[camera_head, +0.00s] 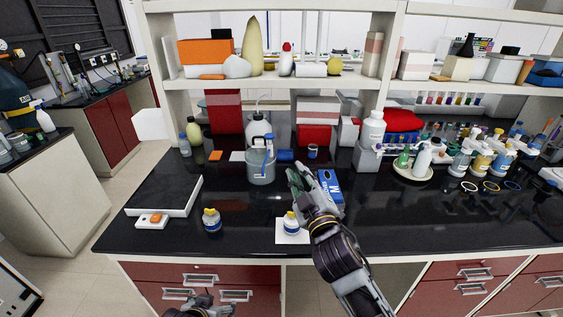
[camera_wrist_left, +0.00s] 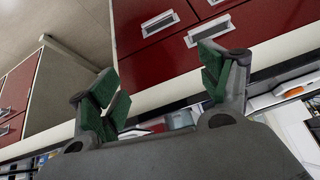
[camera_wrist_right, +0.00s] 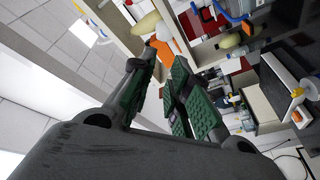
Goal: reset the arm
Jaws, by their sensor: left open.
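My right gripper (camera_head: 298,182) is raised over the black bench top, its arm coming in from the bottom right. In the right wrist view its green-padded fingers (camera_wrist_right: 160,92) stand a short way apart, with nothing seen between them. My left gripper (camera_head: 202,303) is low at the bottom edge, in front of the red drawers. In the left wrist view its green-padded fingers (camera_wrist_left: 160,88) are wide apart and empty. Most of my left arm is out of the head view.
A small yellow-capped bottle (camera_head: 291,226) on a white square and a blue box (camera_head: 331,183) are close to my right gripper and forearm. Another small bottle (camera_head: 212,221) stands left. Bottles and a rack fill the right side.

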